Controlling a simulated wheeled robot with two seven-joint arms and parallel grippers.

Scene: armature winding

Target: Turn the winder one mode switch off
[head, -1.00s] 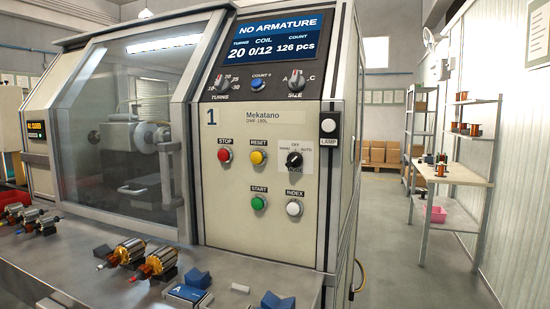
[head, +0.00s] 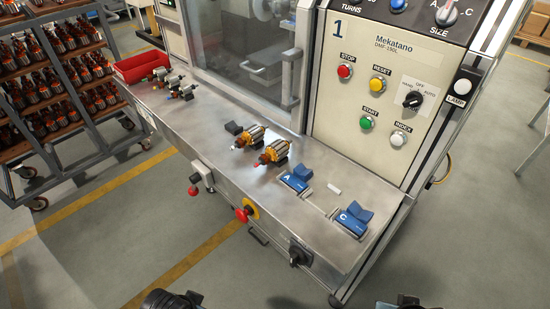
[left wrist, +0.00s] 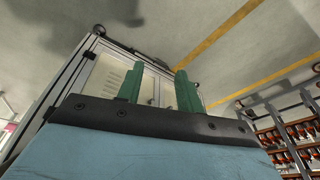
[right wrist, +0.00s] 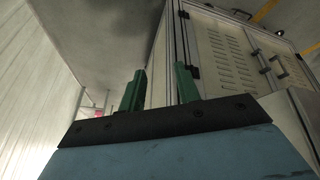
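The mode switch (head: 412,99) is a black knob on a pale plate marked HAND, OFF and AUTO, on the front panel of winder 1 (head: 375,60). Its pointer seems to lean to the upper right, toward AUTO, but it is small. My left gripper (left wrist: 158,88) is open and empty, its green fingers apart. My right gripper (right wrist: 160,85) is also open and empty. Both are well away from the switch; only dark parts of my arms show at the bottom edge of the head view.
Below, a metal shelf (head: 220,145) holds armatures (head: 249,137), blue blocks (head: 297,180) and a red bin (head: 150,67). A loaded rack (head: 60,145) stands left. Floor in front is clear.

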